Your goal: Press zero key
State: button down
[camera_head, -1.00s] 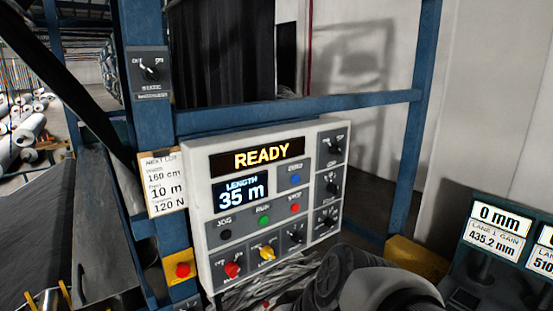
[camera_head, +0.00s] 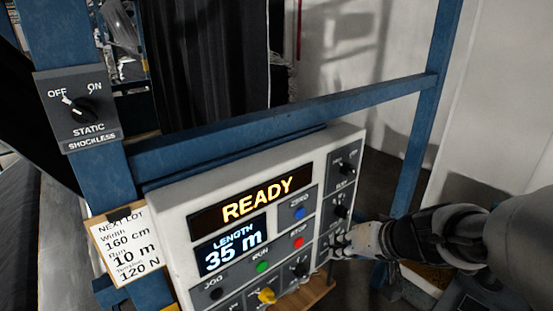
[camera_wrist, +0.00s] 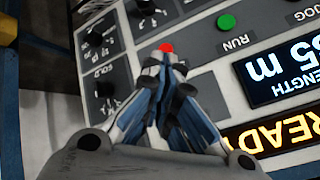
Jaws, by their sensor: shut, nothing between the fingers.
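The zero key is a round blue button (camera_head: 299,213) under the label ZERO on the white control panel (camera_head: 172,232), right of the displays. My gripper (camera_head: 337,244) is in front of the panel's right side, to the right of and below the blue button in the head view. Its fingers are shut and empty. In the wrist view my gripper (camera_wrist: 166,62) points at the panel, its tips beside the red STOP button (camera_wrist: 166,47). The blue button is hidden there behind the fingers. I cannot tell whether the tips touch the panel.
The displays read READY (camera_head: 258,200) and LENGTH 35 m (camera_head: 232,248). The green RUN button (camera_head: 262,266) and several black knobs surround the key. A blue frame bar (camera_head: 270,128) crosses above the panel. A STATIC switch box (camera_head: 78,110) and lot card (camera_head: 127,247) are at left.

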aim_at(300, 213)
jog(key=shift+d, duration=0.1)
dwell(0.3)
jog(key=w+a+p, duration=0.2)
jog(key=w+a, duration=0.3)
jog(key=w, duration=0.2)
jog(key=shift+a+p, duration=0.15)
jog(key=shift+p, duration=0.2)
jog(key=shift+w+a, duration=0.1)
jog(key=shift+w, duration=0.15)
dwell(1.1)
jog(key=shift+w+a, duration=0.1)
jog(key=shift+w, duration=0.1)
